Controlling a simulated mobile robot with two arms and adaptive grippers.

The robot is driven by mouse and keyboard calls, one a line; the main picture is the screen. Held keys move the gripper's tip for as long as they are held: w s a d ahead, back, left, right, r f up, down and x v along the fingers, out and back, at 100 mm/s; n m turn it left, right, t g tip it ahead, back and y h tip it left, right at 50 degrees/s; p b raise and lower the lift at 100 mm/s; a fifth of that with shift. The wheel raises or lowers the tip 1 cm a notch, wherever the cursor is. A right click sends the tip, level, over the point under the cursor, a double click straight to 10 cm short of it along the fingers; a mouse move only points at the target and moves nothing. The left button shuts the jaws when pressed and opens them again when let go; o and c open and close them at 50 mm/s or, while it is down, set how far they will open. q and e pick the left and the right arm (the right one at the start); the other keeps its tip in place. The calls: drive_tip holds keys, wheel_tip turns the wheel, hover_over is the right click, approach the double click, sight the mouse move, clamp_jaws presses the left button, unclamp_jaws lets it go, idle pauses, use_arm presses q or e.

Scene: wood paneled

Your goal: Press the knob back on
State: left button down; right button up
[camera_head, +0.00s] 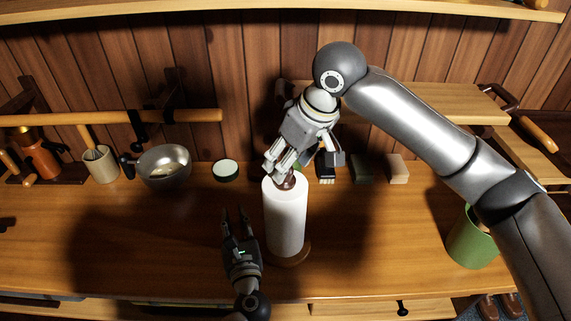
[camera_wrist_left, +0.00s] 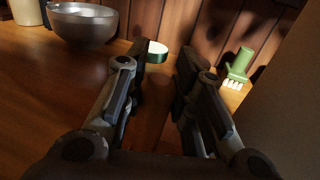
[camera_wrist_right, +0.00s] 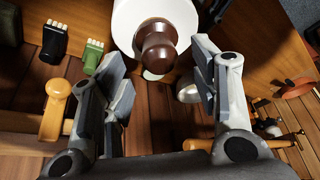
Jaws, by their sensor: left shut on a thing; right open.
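A white paper roll (camera_head: 284,220) stands upright on a round wooden base (camera_head: 297,257). A dark brown knob (camera_head: 287,181) is at its top; it also shows in the right wrist view (camera_wrist_right: 159,46). I cannot tell whether it is fully seated. My right gripper (camera_head: 282,165) is just above the knob, pointing down, fingers apart with no contact visible in the right wrist view. My left gripper (camera_head: 236,212) is low over the table, left of the roll.
A metal bowl (camera_head: 164,167), a beige utensil cup (camera_head: 100,165) and a green-rimmed tin (camera_head: 225,171) are left of the roll. Brushes and small blocks (camera_head: 397,169) lie behind it. A green bin (camera_head: 470,240) is at the right. The table's front left is mostly clear.

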drive_tip(key=v, duration=0.9)
drive_tip(key=shift+r, duration=0.3)
drive_tip(key=shift+s+d, duration=0.1)
use_arm(q)
drive_tip(key=c, duration=1.1)
unclamp_jaws()
drive_tip(key=shift+c, duration=0.2)
drive_tip(key=shift+s, duration=0.1)
drive_tip(key=v, duration=1.1)
drive_tip(key=shift+s, duration=0.4)
drive_tip(key=shift+d, duration=0.15)
